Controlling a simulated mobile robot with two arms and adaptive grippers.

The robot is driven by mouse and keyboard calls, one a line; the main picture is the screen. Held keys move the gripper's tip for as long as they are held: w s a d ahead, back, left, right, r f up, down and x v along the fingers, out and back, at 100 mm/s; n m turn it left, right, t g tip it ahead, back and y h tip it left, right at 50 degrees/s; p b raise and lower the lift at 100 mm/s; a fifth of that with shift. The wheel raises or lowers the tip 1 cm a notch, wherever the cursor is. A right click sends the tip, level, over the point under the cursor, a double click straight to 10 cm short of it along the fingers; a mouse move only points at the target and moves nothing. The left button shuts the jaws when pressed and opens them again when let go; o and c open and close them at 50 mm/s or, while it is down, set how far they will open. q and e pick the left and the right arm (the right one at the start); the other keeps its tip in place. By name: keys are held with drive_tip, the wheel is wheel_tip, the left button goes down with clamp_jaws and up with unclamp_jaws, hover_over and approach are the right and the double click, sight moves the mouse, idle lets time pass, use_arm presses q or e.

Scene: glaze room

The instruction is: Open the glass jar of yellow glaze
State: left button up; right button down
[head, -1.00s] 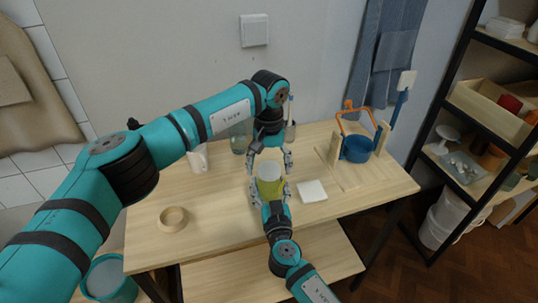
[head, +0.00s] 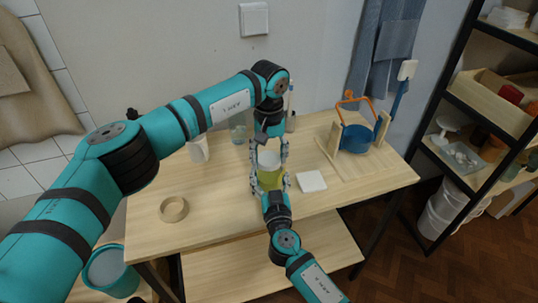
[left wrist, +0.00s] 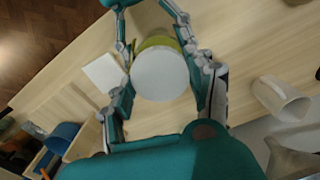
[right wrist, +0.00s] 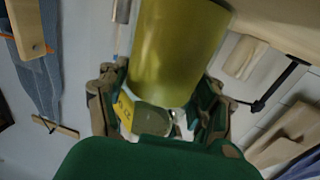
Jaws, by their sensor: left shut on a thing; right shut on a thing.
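The glass jar of yellow glaze (head: 270,181) is upright at the middle of the wooden table, with a pale round lid (head: 268,159) at its top. My left gripper (head: 269,156) comes down from above and is shut on the lid. In the left wrist view the lid (left wrist: 160,74) is a broad pale disc between the fingers, hiding most of the jar. My right gripper (head: 271,185) reaches in from the front and is shut on the jar body. In the right wrist view the yellow body (right wrist: 175,50) is between its fingers. I cannot tell whether the lid is loose.
A white square tile (head: 312,181) lies right of the jar, and a wooden ring (head: 173,209) lies front left. A white cup (head: 198,149) and a clear glass (head: 238,132) stand behind left. A blue pot (head: 356,139) sits in a wooden frame at right.

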use_arm(q)
drive_tip(key=n, duration=0.8)
drive_tip(key=shift+n, duration=0.3)
drive_tip(key=n, duration=1.2)
drive_tip(key=shift+r+n, duration=0.1)
drive_tip(key=shift+n, duration=0.2)
drive_tip(key=n, duration=1.4)
drive_tip(key=shift+n, duration=0.3)
drive_tip(key=n, duration=1)
drive_tip(key=shift+n, duration=0.4)
drive_tip(key=n, duration=0.5)
drive_tip(key=shift+w+r+n, duration=0.1)
drive_tip(key=shift+n, duration=0.3)
drive_tip(key=shift+r, duration=0.1)
